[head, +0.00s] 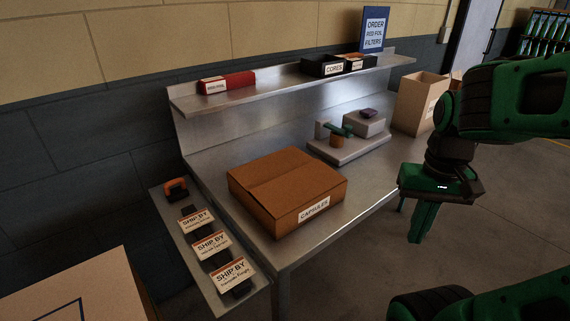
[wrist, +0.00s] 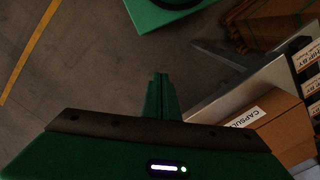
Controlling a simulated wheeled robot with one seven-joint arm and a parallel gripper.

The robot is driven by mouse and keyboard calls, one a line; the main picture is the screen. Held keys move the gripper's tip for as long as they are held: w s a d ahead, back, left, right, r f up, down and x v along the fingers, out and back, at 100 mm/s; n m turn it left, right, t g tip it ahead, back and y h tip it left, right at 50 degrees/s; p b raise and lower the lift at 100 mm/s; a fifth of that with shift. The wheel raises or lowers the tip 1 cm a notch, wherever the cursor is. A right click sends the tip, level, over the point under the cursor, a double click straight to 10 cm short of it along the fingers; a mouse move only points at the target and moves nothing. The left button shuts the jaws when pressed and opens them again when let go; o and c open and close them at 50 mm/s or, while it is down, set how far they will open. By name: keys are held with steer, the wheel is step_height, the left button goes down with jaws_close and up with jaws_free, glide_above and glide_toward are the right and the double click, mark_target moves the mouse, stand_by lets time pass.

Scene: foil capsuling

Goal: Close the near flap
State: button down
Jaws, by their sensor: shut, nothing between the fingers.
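The brown cardboard box labelled CAPSULES (head: 287,192) stands on the metal bench. Its top looks covered, with a seam line running across it; I cannot tell whether the near flap lies fully flat. The box also shows at the right of the wrist view (wrist: 272,133). My gripper (head: 421,238) hangs in the air right of the box, off the bench's front edge, pointing down. Its fingers (wrist: 160,78) are together, with nothing between them and not touching the box.
A grey device (head: 350,142) sits behind the box on the bench (head: 372,186). An open carton (head: 418,103) stands at the bench's far end. A side shelf (head: 172,228) holds several SHIP BY cards. The upper shelf (head: 285,88) carries small boxes. Open floor lies under my gripper.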

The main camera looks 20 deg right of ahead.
step_height(320, 180, up, 2)
steer(key=n, duration=0.2)
step_height(320, 180, up, 12)
steer(key=n+t, duration=0.1)
steer(key=n, duration=2.5)
glide_above(287, 174)
steer(key=s, duration=0.1)
steer(key=f, duration=1.3)
steer(key=shift+w+a+f, duration=0.1)
steer(key=shift+w, duration=0.3)
steer(key=shift+f, duration=0.1)
